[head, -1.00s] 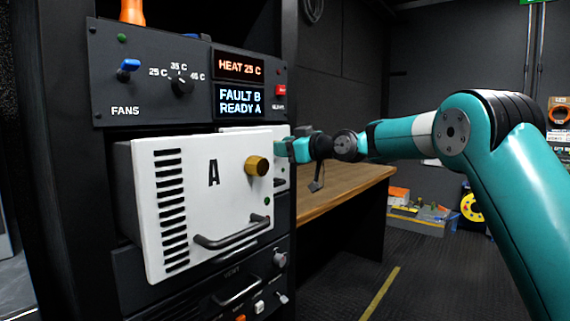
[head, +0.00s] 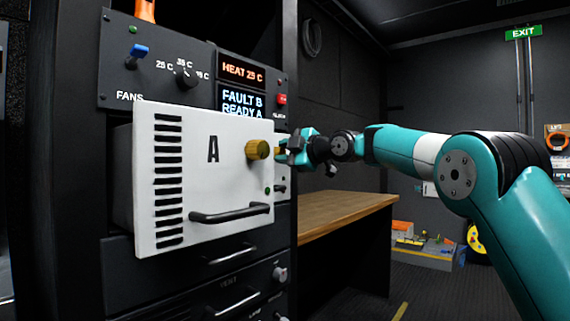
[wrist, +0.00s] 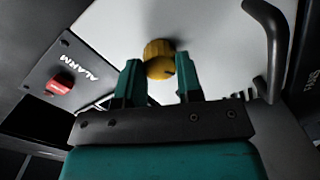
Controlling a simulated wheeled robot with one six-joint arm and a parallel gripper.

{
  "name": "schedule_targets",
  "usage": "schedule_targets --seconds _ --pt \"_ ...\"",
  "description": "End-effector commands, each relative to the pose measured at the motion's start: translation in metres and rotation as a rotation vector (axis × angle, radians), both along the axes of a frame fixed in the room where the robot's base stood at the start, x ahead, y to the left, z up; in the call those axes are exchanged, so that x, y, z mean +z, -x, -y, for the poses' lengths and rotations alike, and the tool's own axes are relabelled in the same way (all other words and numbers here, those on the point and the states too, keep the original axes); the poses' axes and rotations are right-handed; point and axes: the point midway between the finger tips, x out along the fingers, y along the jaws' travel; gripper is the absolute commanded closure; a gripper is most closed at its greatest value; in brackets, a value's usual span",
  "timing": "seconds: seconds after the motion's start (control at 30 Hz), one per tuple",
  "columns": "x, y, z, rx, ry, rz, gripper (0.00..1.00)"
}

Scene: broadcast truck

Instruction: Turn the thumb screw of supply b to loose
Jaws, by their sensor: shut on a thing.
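Supply b is a white panel mostly hidden behind supply A in the head view; only a strip (head: 281,171) shows. In the wrist view its face (wrist: 215,35) fills the upper part, with its yellow thumb screw (wrist: 160,57) in the middle. My gripper (wrist: 160,72) has its two teal fingers on either side of this screw and is shut on it. In the head view my gripper (head: 284,150) reaches in from the right, just past supply A's edge. Any mark for loose is not visible.
Supply A (head: 178,215) sticks out of the rack close to my gripper, with its own brass screw (head: 258,149) and handle (head: 232,215). Above is a control panel (head: 150,85) reading FAULT B, READY A. A wooden bench (head: 345,215) stands to the right.

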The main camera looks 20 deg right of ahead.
Motion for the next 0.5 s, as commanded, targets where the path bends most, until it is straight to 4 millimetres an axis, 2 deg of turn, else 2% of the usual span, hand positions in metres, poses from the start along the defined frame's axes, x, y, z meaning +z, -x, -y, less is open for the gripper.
schedule_targets --seconds 0.03,0.5 --pt "-0.0047 0.0004 -0.0014 0.003 0.034 0.024 0.90" --pt "-0.0036 0.0007 -0.0022 0.004 0.307 0.223 0.90"
